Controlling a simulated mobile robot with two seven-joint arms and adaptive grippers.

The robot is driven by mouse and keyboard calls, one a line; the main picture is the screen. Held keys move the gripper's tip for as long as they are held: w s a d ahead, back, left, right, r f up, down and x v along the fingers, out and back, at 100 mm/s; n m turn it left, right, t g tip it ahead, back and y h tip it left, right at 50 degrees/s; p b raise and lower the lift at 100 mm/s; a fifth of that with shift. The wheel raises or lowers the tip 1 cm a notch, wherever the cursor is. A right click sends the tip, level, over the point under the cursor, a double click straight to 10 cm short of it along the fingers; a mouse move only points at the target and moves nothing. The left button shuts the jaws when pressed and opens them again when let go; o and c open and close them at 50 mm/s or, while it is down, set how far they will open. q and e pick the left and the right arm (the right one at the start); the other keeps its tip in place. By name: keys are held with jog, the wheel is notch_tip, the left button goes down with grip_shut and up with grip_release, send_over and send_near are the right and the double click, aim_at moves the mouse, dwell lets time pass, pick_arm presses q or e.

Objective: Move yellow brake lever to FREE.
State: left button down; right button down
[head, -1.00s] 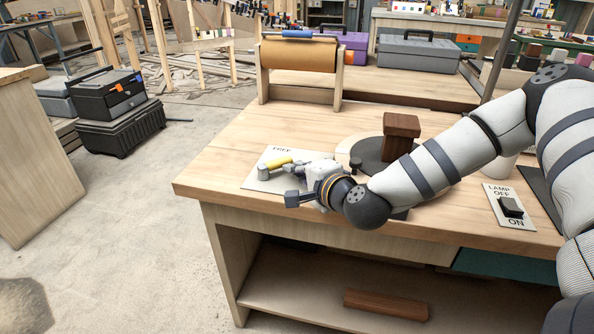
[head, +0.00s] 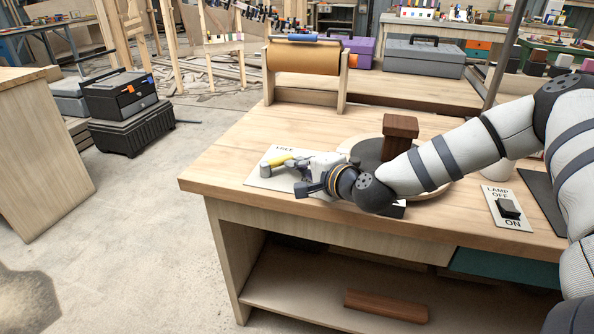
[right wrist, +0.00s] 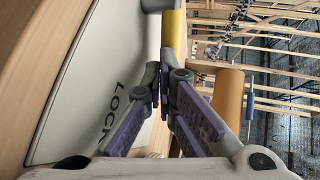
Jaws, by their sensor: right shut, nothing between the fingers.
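The yellow brake lever (head: 280,160) lies over a pale plate (head: 258,178) at the left front of the workbench. FREE is printed at the plate's far edge. The lever's yellow grip (right wrist: 174,36) and the word LOCK on the plate (right wrist: 85,75) show in the right wrist view. My right gripper (right wrist: 163,88) is shut and empty, its fingertips together close to the near end of the yellow grip. Whether they touch it I cannot tell. In the head view the right gripper (head: 308,168) partly hides the plate. My left gripper is not in view.
A round turntable (head: 368,155) with a dark brown block (head: 400,128) stands right of the plate, partly behind my right arm. A lamp switch (head: 508,209) is at the right. A paper roll (head: 303,60) stands at the back left of the bench.

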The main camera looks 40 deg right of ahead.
jog(key=shift+w+d, duration=0.35)
jog(key=shift+w, duration=0.05)
jog(key=shift+w+d+f, duration=0.1)
jog(key=shift+w+d, duration=0.2)
jog(key=shift+w, duration=0.45)
jog(key=shift+w+d+b, duration=0.15)
jog(key=shift+w+b, duration=0.35)
jog(key=shift+w, duration=0.6)
jog(key=shift+w+r, duration=0.2)
jog(key=shift+r, duration=0.05)
jog(key=v, duration=1.2)
jog(key=shift+d+f, duration=0.1)
